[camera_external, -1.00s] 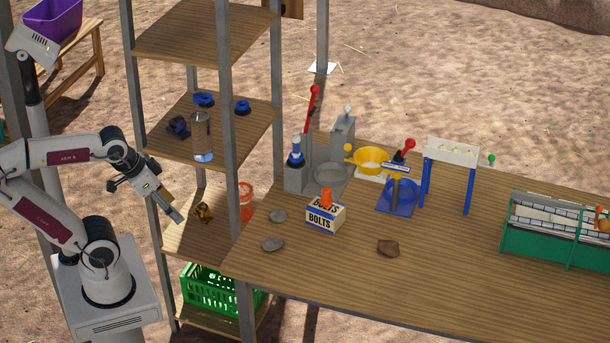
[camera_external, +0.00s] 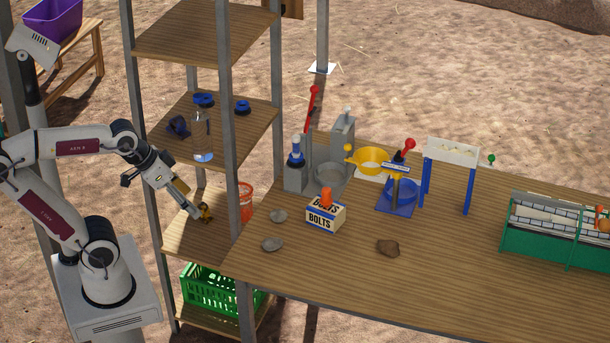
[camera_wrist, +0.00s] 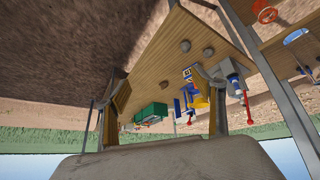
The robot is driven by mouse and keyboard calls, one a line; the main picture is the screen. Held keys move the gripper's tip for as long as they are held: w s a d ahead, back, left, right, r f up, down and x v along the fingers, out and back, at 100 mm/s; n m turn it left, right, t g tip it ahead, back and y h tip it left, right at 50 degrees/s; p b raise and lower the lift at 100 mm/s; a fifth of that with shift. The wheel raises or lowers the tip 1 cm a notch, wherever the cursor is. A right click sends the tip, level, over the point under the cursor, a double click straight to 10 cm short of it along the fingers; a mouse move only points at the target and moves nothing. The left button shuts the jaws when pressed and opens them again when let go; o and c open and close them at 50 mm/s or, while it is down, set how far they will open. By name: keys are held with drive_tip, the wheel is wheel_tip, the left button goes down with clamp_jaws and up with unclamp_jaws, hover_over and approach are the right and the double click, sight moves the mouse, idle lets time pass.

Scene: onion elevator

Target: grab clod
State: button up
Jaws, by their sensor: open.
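The clod appears to be the brown lump (camera_external: 388,248) on the wooden table, right of the bolts box; a brown lump also shows in the wrist view (camera_wrist: 163,86). My gripper (camera_external: 198,213) is far to its left, at the lower shelf. Nothing is seen held.
A metal shelf post (camera_external: 236,180) stands between my gripper and the table. Two grey stones (camera_external: 278,216) and a bolts box (camera_external: 326,216) lie left of the lump. A green crate (camera_external: 205,290) sits below. The table's front right (camera_external: 450,285) is clear.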

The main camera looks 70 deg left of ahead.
drive_tip(key=w+d+r+t+h, duration=0.15)
drive_tip(key=w+d+r, duration=0.25)
drive_tip(key=w, duration=0.5)
drive_tip(key=w+d+r+t+h, duration=0.1)
drive_tip(key=w+d+r+t, duration=0.2)
drive_tip(key=w, duration=0.7)
drive_tip(key=w+d+r+t+h, duration=0.1)
drive_tip(key=w+d+r, duration=0.35)
drive_tip(key=w, duration=0.45)
drive_tip(key=n+y, duration=0.9)
drive_tip(key=y, duration=0.2)
hover_over(389, 245)
drive_tip(key=d, duration=0.5)
wheel_tip(389, 245, down, 28)
drive_tip(key=f, duration=0.1)
drive_tip(key=s+f+g, duration=0.1)
drive_tip(key=f, duration=0.2)
drive_tip(key=s+f+g+y, duration=0.1)
drive_tip(key=s+f, duration=0.1)
drive_tip(key=f, duration=0.1)
drive_tip(key=s+f+g+y, duration=0.1)
drive_tip(key=s+f, duration=0.1)
drive_tip(key=f, duration=0.2)
drive_tip(key=shift+f+g, duration=0.1)
drive_tip(key=shift+g, duration=0.15)
